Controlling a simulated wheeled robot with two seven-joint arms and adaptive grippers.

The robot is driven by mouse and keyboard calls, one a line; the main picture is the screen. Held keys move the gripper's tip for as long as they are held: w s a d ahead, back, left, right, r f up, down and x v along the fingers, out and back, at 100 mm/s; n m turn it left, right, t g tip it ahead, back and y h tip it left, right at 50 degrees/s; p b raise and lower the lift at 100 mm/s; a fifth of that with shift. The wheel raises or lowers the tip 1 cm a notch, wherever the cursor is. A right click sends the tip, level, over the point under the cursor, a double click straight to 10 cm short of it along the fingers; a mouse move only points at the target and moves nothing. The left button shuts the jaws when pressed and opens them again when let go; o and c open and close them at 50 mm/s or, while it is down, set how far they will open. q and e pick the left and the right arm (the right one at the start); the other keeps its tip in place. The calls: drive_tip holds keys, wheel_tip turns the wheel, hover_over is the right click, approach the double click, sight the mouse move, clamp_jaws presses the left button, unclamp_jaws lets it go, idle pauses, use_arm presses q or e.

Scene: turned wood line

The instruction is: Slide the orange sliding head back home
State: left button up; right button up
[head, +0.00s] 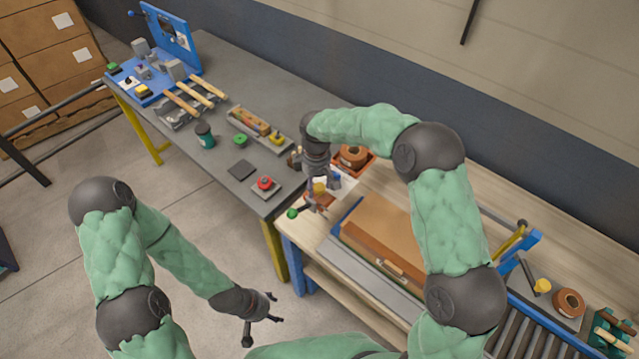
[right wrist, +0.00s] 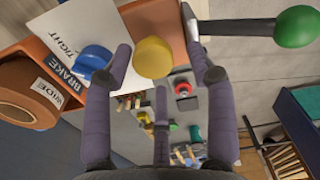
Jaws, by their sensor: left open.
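The orange sliding head (head: 326,199) is at the left end of the wooden bench, partly hidden by my right gripper (head: 316,196). In the right wrist view an orange surface (right wrist: 165,17) shows at the top, with a round yellow knob (right wrist: 153,57) in front of it. My right gripper (right wrist: 162,62) is open, its fingers on either side of the yellow knob with visible gaps; contact cannot be told. A lever with a green ball (right wrist: 296,27) sticks out to the right there. My left gripper (head: 262,322) is open and empty over the floor, away from both benches.
A blue knob (right wrist: 95,62) and a printed sheet (right wrist: 75,30) lie close to my right fingers. A brown tape roll (head: 353,156) sits beside them. A brown case (head: 385,228) lies to the right. A grey table (head: 235,90) with a red button (head: 264,183) stands behind left.

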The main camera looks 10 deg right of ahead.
drive_tip(key=shift+w+a, duration=0.1)
drive_tip(key=shift+d+r, duration=0.1)
drive_tip(key=shift+d, duration=0.15)
wheel_tip(320, 180, up, 12)
idle(0.6)
idle(0.4)
